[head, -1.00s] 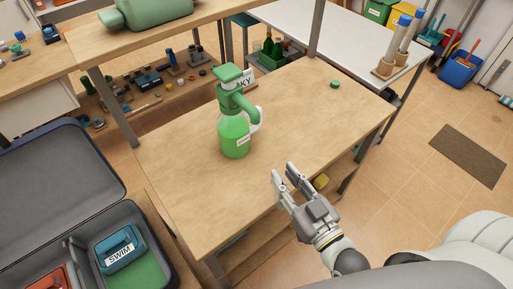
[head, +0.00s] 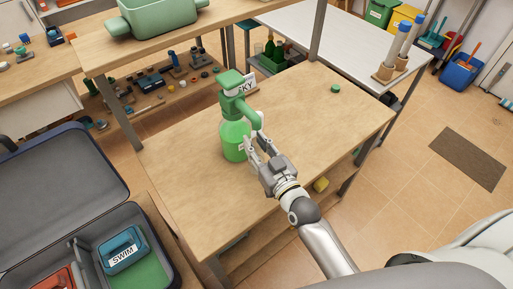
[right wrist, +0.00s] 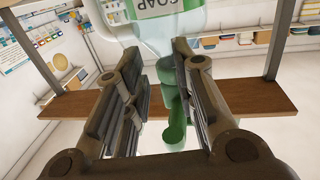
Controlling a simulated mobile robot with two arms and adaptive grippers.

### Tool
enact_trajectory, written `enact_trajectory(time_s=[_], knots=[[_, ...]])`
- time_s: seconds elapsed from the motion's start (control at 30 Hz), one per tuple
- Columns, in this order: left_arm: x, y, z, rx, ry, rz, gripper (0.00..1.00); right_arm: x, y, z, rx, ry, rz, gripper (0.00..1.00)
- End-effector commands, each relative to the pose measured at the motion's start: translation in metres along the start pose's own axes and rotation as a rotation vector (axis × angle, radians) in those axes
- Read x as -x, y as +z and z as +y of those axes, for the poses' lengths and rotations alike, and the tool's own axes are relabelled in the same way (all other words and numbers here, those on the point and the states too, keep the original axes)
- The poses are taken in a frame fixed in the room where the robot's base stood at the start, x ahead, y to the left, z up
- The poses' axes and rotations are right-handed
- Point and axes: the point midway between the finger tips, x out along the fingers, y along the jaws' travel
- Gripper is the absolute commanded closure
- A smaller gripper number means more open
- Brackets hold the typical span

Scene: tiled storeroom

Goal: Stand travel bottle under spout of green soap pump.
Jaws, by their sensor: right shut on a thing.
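The green soap pump (head: 233,139) stands upright on the wooden table, its green spout bent toward the right. The right wrist view shows the pump (right wrist: 172,92) beyond the parted fingers. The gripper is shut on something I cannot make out. I cannot pick out a travel bottle. My left gripper is out of view.
The wooden table (head: 190,180) is mostly clear, with a small green disc (head: 336,88) at its far right. An open suitcase (head: 62,190) is at the left. A grey worktop (head: 350,45) stands behind.

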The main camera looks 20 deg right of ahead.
Motion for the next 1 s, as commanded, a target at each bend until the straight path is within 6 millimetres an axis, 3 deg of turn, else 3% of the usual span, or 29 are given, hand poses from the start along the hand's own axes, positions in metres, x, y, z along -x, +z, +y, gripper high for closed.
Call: enact_trajectory(time_s=[0.13,0.53,0.57,0.7,1.0], knots=[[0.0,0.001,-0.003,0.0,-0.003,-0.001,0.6,0.0,0.018,0.0,0.002,-0.001,-0.001,0.96],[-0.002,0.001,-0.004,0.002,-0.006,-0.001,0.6,0.001,0.024,0.0,0.001,0.0,0.0,0.96],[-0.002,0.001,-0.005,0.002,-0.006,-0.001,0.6,0.001,0.024,0.0,0.001,0.0,0.0,0.73],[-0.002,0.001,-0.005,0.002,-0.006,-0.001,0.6,0.001,0.024,0.0,0.001,0.0,0.0,0.55],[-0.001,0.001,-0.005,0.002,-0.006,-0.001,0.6,0.001,0.023,0.0,0.001,0.0,0.0,0.53]])
